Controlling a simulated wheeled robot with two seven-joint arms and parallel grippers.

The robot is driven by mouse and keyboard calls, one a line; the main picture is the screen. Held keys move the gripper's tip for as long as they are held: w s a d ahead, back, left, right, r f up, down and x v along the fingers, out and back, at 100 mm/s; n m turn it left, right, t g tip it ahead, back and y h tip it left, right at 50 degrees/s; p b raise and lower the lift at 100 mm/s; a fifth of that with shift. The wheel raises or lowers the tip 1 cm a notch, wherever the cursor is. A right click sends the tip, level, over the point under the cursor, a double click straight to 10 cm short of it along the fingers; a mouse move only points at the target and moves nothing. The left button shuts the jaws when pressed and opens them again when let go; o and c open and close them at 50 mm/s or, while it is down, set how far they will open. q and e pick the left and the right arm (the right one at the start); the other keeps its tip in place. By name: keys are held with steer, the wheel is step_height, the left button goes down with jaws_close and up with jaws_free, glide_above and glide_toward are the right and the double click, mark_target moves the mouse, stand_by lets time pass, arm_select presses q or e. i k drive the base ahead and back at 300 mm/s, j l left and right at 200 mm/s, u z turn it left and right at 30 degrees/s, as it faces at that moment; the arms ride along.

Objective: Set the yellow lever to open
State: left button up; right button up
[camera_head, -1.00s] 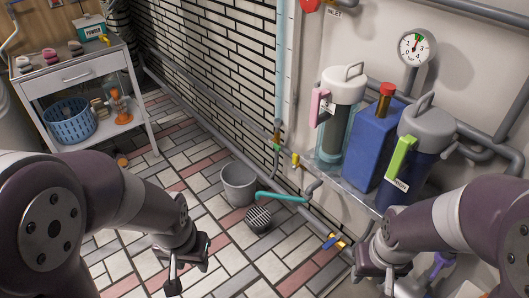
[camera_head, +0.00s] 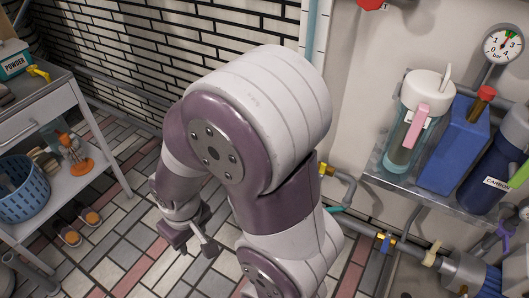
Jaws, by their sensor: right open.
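A small yellow lever-like part (camera_head: 327,170) shows on the pipework low on the wall, just right of my arm. Its setting is too small to read. A second fitting with a blue handle and yellow-orange ends (camera_head: 387,240) sits on the lower pipe beneath the shelf. My right gripper (camera_head: 194,243) is open and empty, pointing down above the tiled floor, left of both fittings and well apart from them. My right arm fills the middle of the view and hides part of the wall pipes and floor. My left gripper is out of view.
A metal shelf (camera_head: 376,165) at right holds filter canisters and a blue box (camera_head: 453,150), with a gauge (camera_head: 503,44) above. A cart (camera_head: 75,135) with a blue basket (camera_head: 18,190) stands left. Orange slippers (camera_head: 80,228) lie on the floor.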

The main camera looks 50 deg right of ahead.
mark_target(323, 166)
steer(key=i+z, duration=0.4)
steer(key=i+j+z, duration=0.15)
steer(key=i+z, duration=0.2)
steer(key=i+j+z, duration=0.2)
steer(key=z, duration=0.2)
steer(key=i+z, duration=0.15)
steer(key=z, duration=0.35)
steer(key=i+j+z, duration=0.15)
steer(key=z, duration=0.35)
steer(key=i+j+z, duration=0.15)
steer(key=z, duration=0.35)
steer(key=i+j+z, duration=0.1)
steer(key=z, duration=0.4)
steer(key=j+z, duration=0.35)
steer(key=z, duration=0.15)
steer(key=j+z, duration=0.3)
steer(key=z, duration=0.2)
steer(key=j+z, duration=0.8)
